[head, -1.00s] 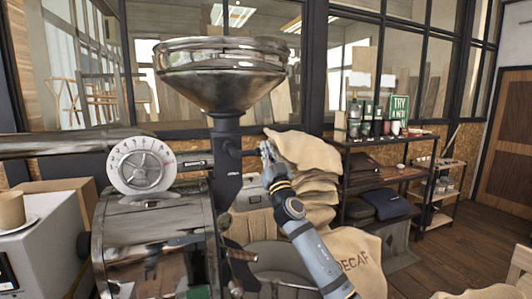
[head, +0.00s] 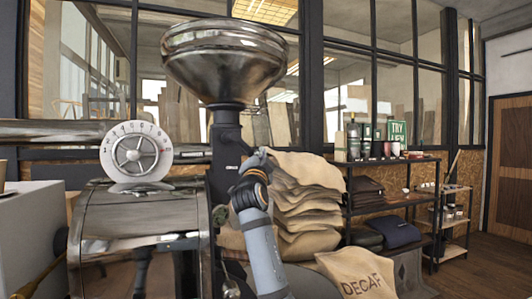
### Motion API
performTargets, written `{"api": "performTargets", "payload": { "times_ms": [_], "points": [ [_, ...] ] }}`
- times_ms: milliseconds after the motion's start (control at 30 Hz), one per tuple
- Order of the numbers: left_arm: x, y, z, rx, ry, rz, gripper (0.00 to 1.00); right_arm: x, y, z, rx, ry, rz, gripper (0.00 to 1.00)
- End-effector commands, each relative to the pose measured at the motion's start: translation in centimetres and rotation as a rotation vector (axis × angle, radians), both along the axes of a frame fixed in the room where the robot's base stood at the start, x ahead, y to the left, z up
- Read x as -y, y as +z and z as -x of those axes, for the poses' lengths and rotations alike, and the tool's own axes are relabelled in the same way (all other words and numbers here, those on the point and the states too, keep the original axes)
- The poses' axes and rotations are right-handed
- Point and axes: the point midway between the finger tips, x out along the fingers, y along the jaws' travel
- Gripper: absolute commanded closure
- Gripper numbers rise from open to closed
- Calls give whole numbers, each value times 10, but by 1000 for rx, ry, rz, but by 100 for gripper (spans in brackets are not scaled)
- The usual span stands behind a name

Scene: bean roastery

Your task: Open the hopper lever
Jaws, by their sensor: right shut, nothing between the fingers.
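The metal hopper (head: 225,62) is a wide shiny funnel at the upper middle of the head view. It stands on a dark column (head: 226,150) behind the roaster drum. My right gripper (head: 259,158) is just right of the column, below the funnel, and is shut with nothing visible in it. Its wrist hides part of the column's right side. I cannot make out the lever clearly; it may be hidden behind my gripper. My left gripper is not in view.
The roaster (head: 140,235) with its white dial (head: 136,152) fills the left. Stacked sacks (head: 305,205) lie right behind my right arm, with a DECAF sack (head: 357,273) in front. A black shelf (head: 395,200) stands further right. Open floor lies at the far right.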

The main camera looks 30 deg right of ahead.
Motion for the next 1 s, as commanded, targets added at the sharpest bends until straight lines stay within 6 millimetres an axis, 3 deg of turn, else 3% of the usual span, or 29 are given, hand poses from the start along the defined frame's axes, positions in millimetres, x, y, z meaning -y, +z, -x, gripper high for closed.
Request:
{"api": "performTargets", "payload": {
  "times_ms": [33, 300, 1000],
  "points": [
    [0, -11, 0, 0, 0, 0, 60, -3, -8, -1, 8, 4, -35, 100],
    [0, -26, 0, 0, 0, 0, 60, -11, -15, -3, 35, 1, -147, 100],
    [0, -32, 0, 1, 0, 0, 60, -17, -18, -5, 33, 1, -143, 100]
  ]
}}
